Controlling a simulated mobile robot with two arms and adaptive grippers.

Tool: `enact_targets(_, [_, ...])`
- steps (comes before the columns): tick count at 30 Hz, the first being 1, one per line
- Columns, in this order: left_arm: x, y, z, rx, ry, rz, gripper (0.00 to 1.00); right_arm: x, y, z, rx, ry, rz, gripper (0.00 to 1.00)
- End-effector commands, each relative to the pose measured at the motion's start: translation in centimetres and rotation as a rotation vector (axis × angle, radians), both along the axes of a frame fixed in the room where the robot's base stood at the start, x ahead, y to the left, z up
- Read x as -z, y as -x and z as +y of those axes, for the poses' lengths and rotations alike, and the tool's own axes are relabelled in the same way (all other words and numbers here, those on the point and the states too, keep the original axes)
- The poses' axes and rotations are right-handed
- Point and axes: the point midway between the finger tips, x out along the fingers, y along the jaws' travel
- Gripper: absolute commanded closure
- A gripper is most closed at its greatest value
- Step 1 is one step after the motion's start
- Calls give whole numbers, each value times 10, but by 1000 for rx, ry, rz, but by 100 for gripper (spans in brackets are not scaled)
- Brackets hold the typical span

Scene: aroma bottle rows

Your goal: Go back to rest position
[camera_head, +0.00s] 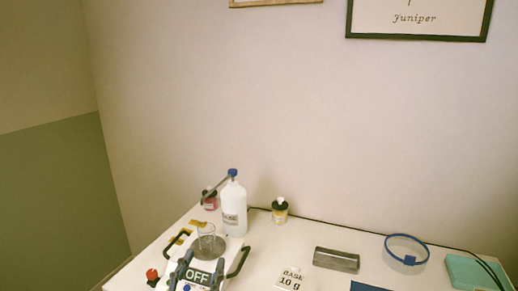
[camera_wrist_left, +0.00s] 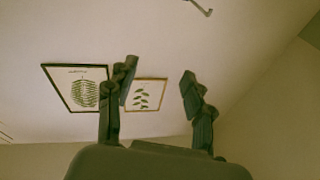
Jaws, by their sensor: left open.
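My left gripper (camera_head: 202,264) shows at the bottom left of the head view, with its two dark fingers pointing up in front of the white device marked OFF (camera_head: 198,275). In the left wrist view my left gripper (camera_wrist_left: 158,85) has its fingers wide apart, with nothing between them but wall and pictures behind. My right gripper is in neither view.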

Motion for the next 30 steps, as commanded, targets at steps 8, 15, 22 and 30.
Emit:
enact_targets(8, [173, 77, 81, -257, -48, 738, 48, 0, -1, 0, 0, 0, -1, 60])
enact_targets(15, [246, 172, 94, -230, -124, 1168, 48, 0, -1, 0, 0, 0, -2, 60])
enact_targets(22, [277, 254, 93, -134, -178, 1464, 48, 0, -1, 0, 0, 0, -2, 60])
enact_targets(30, [352, 232, 90, -135, -186, 1481, 48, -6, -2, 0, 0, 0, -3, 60])
